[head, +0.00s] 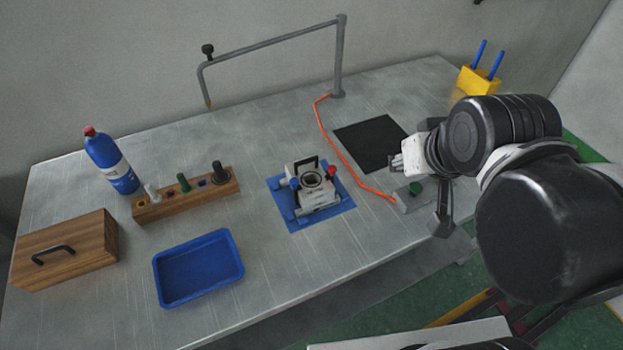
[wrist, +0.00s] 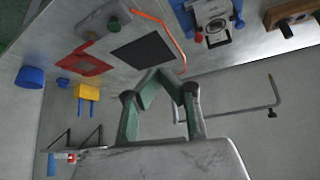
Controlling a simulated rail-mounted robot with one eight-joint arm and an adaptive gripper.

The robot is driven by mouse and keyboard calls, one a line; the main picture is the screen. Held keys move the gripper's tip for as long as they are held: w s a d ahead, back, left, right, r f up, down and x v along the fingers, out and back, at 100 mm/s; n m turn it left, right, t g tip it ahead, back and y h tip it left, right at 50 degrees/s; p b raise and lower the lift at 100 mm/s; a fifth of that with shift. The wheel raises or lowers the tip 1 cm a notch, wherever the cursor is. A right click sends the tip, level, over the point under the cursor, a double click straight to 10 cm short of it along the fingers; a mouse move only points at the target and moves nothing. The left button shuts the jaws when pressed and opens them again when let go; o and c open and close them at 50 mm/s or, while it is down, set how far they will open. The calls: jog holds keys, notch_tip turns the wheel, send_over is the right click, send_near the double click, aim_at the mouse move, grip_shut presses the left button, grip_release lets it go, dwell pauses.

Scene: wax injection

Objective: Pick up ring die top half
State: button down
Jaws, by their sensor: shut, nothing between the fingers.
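The ring die (head: 318,197) is a pale metal block with a round opening on top, a black handle, and red and blue knobs. It sits on a blue mat (head: 292,221) near the middle of the table. Its top half appears to be in place; the seam is too small to make out. In the wrist view the die (wrist: 212,14) shows at the top edge, partly cut off. My gripper (wrist: 163,73) is shut and empty, its fingertips together. It is well apart from the die, on its right side in the head view.
A black pad (head: 370,143), an orange hose (head: 345,155) and a grey box with a green button (head: 414,190) lie right of the die. A grey overhead frame (head: 270,45) stands behind. A blue tray (head: 198,268) and wooden rack (head: 187,198) are left.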

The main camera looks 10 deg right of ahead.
jog(key=c, duration=2.4)
grip_release()
jog(key=shift+c, duration=0.2)
jog(key=o, duration=1.6)
